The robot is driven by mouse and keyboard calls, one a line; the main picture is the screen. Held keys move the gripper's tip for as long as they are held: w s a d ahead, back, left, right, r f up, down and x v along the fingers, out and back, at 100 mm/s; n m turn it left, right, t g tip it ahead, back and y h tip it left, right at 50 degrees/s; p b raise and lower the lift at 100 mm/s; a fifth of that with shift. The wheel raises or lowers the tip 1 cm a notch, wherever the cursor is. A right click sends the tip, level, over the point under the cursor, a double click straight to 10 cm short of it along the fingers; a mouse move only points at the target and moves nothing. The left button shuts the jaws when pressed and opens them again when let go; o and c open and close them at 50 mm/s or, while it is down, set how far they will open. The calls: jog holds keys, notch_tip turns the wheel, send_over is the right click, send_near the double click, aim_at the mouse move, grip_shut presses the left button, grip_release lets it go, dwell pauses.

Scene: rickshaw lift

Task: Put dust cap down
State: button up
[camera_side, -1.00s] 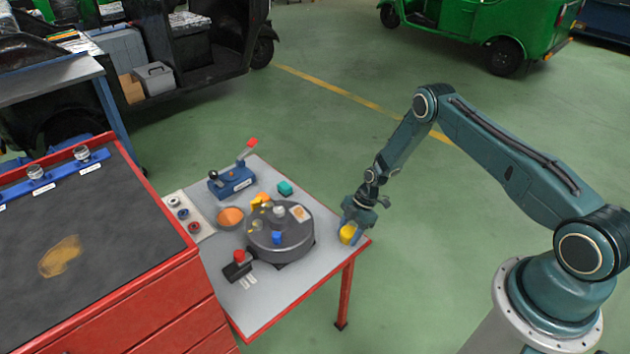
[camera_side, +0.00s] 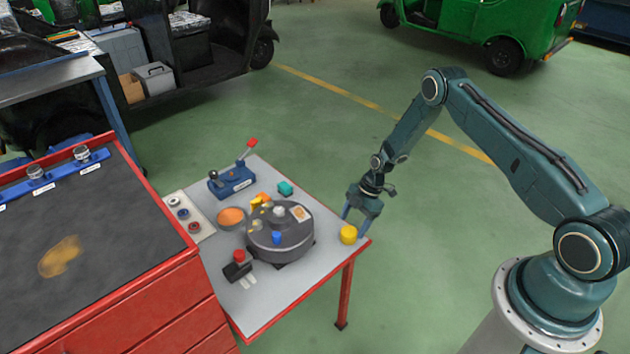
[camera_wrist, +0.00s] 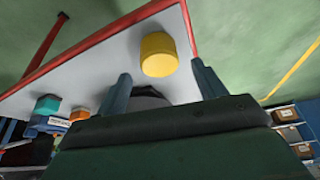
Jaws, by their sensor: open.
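The yellow dust cap (camera_side: 348,234) stands on the grey table top near its right corner, close to the red edge. In the wrist view the dust cap (camera_wrist: 158,55) sits on the table beyond the fingertips, roughly between them. My gripper (camera_side: 357,215) is open and empty, just above and behind the cap. In the wrist view both fingers of my gripper (camera_wrist: 160,82) are spread apart with nothing between them.
A round dark turntable (camera_side: 280,240) with small parts stands left of the cap. Free floor lies right of the table.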

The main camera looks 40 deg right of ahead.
jog(key=v, duration=0.8)
dwell(0.4)
jog(key=s+a+r+m+t+h, duration=0.1)
jog(key=s+a+r+m, duration=0.1)
jog(key=r, duration=0.8)
jog(key=s+a+r+m+h, duration=0.1)
jog(key=s+a+r+m, duration=0.15)
jog(key=r, duration=0.85)
jog(key=s+a+r+m+t+h, duration=0.1)
jog(key=s+a+r+m, duration=0.15)
jog(key=r, duration=0.75)
jog(key=s+a+r+m+t, duration=0.1)
jog(key=s+r+m, duration=0.2)
jog(key=s, duration=0.4)
jog(key=s+a+r+m+t+h, duration=0.1)
jog(key=s+a+r+m, duration=0.1)
jog(key=s, duration=0.6)
jog(key=s+a+r+m, duration=0.2)
jog(key=s+r, duration=0.3)
jog(key=s, duration=0.3)
jog(key=shift+r+m+t, duration=0.25)
jog(key=shift+m+t, duration=0.15)
jog(key=shift+m, duration=0.5)
